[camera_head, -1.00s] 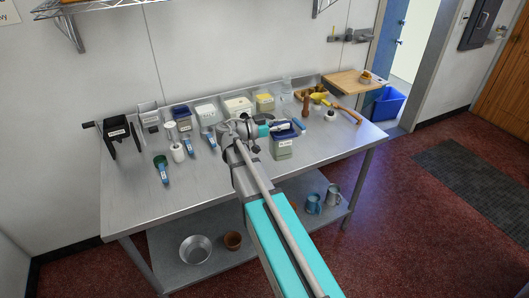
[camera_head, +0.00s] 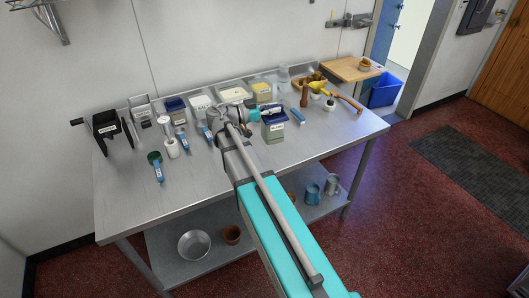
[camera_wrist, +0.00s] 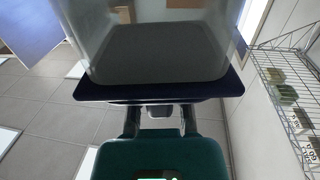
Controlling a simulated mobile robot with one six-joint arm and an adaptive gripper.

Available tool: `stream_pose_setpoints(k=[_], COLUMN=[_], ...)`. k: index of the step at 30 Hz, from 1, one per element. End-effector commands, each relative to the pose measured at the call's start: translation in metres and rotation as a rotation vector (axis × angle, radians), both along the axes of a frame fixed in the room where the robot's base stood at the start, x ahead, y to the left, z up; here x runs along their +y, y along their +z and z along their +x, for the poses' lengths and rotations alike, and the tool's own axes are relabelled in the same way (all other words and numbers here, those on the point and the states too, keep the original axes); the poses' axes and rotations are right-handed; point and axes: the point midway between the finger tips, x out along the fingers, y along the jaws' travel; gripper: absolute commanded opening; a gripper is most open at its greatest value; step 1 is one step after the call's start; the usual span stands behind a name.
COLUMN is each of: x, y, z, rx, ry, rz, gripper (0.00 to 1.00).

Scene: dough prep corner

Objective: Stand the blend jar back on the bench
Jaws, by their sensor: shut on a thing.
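The blend jar (camera_head: 274,132) is a clear square jar with a dark blue lid and a label on its front; in the head view it is near the middle of the bench (camera_head: 195,185). My gripper (camera_head: 267,112) is shut on it at the lid, from the left and behind. The jar looks upright; I cannot tell for sure whether its base touches the bench. In the wrist view the jar's clear body (camera_wrist: 160,50) and dark lid fill the top, with my gripper (camera_wrist: 160,112) beneath in the picture, partly hidden by the lid.
Several lidded tubs (camera_head: 230,93) line the back of the bench. A black holder (camera_head: 105,125) and blue-handled tools are at left. A blue tool (camera_head: 298,117), wooden pestle (camera_head: 304,96) and rolling pin (camera_head: 350,102) lie to the right. The bench front is clear.

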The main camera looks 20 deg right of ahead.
Motion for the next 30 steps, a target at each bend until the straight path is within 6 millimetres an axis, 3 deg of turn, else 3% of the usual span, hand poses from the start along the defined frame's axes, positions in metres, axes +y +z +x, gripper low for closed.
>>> stream_pose_setpoints(k=[7,20,30], x=[0.004,0.039,0.044], y=[-0.008,-0.051,-0.053], z=[0.0,0.002,0.003], rx=[0.0,0.0,0.0], ry=[0.014,0.128,0.147], rz=[0.0,0.002,0.002], gripper=[0.0,0.0,0.0])
